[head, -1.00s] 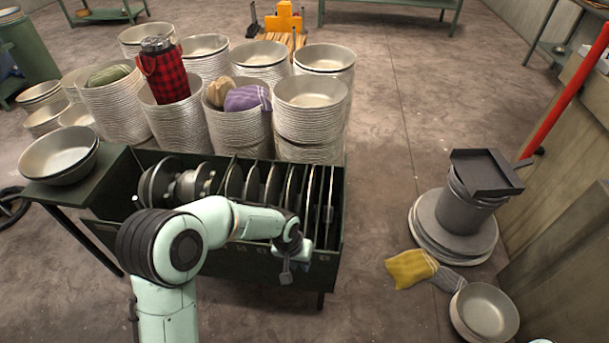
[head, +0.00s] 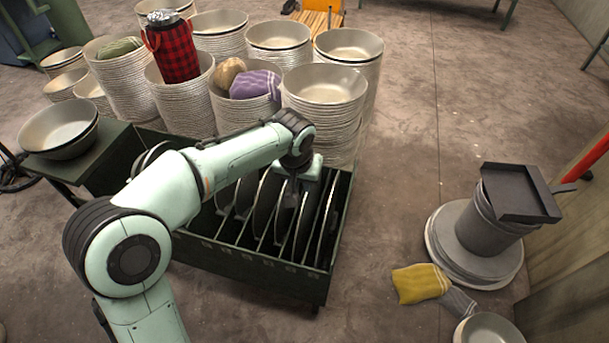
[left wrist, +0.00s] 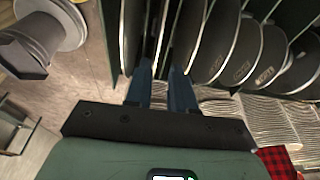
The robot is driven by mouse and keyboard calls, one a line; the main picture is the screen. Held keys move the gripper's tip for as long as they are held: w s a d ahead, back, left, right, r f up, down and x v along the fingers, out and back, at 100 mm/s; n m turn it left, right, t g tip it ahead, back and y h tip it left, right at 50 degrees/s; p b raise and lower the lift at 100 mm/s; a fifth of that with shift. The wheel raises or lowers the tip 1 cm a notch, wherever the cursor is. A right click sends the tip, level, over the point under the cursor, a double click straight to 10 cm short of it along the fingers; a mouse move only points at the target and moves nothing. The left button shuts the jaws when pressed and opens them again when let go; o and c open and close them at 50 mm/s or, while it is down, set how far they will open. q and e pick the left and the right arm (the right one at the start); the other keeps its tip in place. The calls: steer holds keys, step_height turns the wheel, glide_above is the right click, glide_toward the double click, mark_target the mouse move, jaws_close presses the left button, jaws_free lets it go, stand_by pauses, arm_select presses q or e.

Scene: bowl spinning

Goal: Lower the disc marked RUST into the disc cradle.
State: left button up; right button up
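Several dark discs with pale rims stand on edge in the slots of a dark green rack (head: 245,262); one disc (head: 268,205) shows near my left gripper. In the left wrist view, a disc (left wrist: 270,60) carries a small pale mark too small to read, so I cannot tell which disc is RUST. My left gripper (head: 291,190) is over the right part of the rack, fingers pointing down among the disc edges. Its two blue fingers (left wrist: 161,75) are apart, and no disc is clearly clamped between them. A dark tray-like piece (head: 520,193) tops a grey bucket; I cannot tell whether it is the cradle.
Stacked pale bowls (head: 325,95) crowd behind the rack, with a red plaid bottle (head: 175,52) and cloths on them. The grey bucket (head: 480,230) stands on stacked round plates at right. A yellow cloth (head: 420,284) lies on the floor.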

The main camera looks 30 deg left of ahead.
arm_select(q)
steer(key=b+x, duration=0.4)
steer(key=x, duration=0.2)
steer(key=shift+f, duration=0.4)
steer(key=shift+w+f, duration=0.15)
steer(key=shift+f, duration=0.4)
arm_select(e)
steer(key=shift+t, duration=0.4)
steer(key=f, duration=0.1)
steer(key=w+f, duration=0.1)
steer(key=f, duration=0.1)
steer(key=shift+w+f, duration=0.3)
steer(key=shift+f, duration=0.1)
steer(key=shift+r, duration=0.15)
arm_select(q)
steer(key=shift+b+x, duration=0.9)
steer(key=shift+x, duration=0.8)
arm_select(e)
steer(key=shift+s+f, duration=0.1)
steer(key=shift+f, duration=0.8)
arm_select(q)
jaws_close()
